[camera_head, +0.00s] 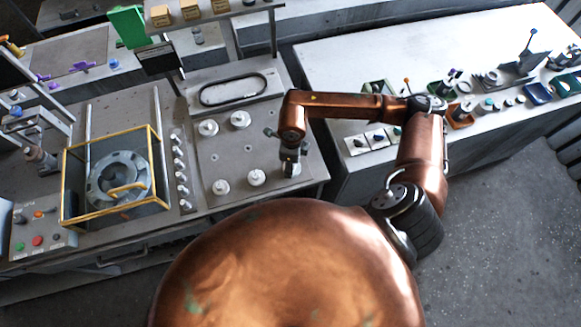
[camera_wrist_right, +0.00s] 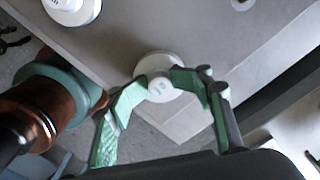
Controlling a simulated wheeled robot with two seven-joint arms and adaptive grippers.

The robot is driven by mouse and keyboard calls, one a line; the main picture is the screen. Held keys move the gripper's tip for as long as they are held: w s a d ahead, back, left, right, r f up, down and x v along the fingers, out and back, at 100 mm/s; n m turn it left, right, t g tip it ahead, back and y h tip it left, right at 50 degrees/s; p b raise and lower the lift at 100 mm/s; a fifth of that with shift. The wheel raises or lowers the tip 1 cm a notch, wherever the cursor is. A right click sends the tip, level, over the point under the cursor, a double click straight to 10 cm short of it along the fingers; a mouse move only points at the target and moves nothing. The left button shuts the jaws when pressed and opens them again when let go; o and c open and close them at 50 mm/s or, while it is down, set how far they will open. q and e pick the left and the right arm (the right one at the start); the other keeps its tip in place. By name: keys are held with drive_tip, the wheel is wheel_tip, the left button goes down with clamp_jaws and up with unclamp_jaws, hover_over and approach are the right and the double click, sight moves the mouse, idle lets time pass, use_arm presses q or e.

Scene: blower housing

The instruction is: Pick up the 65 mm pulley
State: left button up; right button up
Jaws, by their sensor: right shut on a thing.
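My right gripper (camera_head: 290,162) is at the right side of the grey plate (camera_head: 232,150). In the right wrist view its green fingertips (camera_wrist_right: 160,88) are shut on a white pulley (camera_wrist_right: 158,68), one on each side of its hub. The pulley is a round disc with a raised hub; the mark on the hub is too small to read. In the head view this pulley (camera_head: 293,171) is mostly hidden under the gripper. Whether it rests on the plate or is just above it, I cannot tell. My left gripper is not in view.
Several similar white pulleys stand on the plate, including one at front centre (camera_head: 256,177) and one at back left (camera_head: 208,127). A yellow-framed guard (camera_head: 68,190) surrounds a round housing (camera_head: 118,178) at left. A white table (camera_head: 340,60) with small parts stands at right.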

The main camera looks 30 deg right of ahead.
drive_tip(key=shift+o, duration=0.4)
drive_tip(key=shift+d+f, duration=0.1)
drive_tip(key=shift+d, duration=0.05)
drive_tip(key=shift+s, duration=0.1)
drive_tip(key=c, duration=0.4)
drive_tip(key=shift+r, duration=0.5)
clamp_jaws()
drive_tip(key=shift+r+p, duration=0.5)
drive_tip(key=shift+r, duration=0.6)
drive_tip(key=shift+r+p, duration=1.3)
drive_tip(key=shift+r, duration=1.25)
